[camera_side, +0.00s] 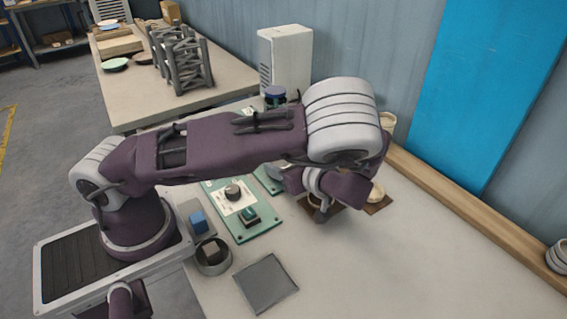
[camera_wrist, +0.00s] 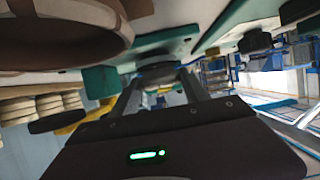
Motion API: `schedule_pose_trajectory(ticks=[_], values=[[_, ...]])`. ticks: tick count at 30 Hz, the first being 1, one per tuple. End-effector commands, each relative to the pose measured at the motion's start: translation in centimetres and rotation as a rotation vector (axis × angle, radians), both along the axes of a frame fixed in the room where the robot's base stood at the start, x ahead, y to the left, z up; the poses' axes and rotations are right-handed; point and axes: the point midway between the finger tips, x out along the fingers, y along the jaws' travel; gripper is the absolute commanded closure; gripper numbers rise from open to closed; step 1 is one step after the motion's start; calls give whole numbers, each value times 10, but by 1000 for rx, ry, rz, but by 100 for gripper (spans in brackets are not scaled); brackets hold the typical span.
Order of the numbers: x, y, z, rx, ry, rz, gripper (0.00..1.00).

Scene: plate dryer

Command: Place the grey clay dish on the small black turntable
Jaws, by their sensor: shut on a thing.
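My gripper (camera_side: 322,213) is low over the pale bench in the side view, partly hidden by my wrist. In the wrist view its fingers (camera_wrist: 160,76) are closed on a dark round thing (camera_wrist: 155,71), seen nearly edge-on. I cannot tell surely that this is the grey clay dish. A round brown-rimmed dish (camera_wrist: 65,35) fills the top left of the wrist view, beside the fingers. In the side view a pale dish (camera_side: 376,192) sits on a brown board right of the gripper. I cannot make out the small black turntable with certainty.
Green panels (camera_side: 243,228) with dark knobs lie left of the gripper. A grey square pad (camera_side: 266,283) and a round holder (camera_side: 213,258) are at the front. A white cabinet (camera_side: 285,60) stands behind. The bench's right front is clear; a wooden rail (camera_side: 460,205) edges it.

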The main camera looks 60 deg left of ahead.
Motion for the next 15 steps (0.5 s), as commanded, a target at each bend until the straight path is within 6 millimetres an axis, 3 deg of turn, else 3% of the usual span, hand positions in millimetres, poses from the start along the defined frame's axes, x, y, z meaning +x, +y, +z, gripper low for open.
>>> schedule_pose_trajectory(ticks=[7, 8, 9, 11, 15], values=[[0, 0, -3, 1, 1, 0, 87], [0, 0, -3, 1, 0, 0, 41], [0, 0, -3, 1, 0, 0, 33], [0, 0, -2, 1, 0, 0, 25], [0, 0, -2, 1, 1, 0, 25]])
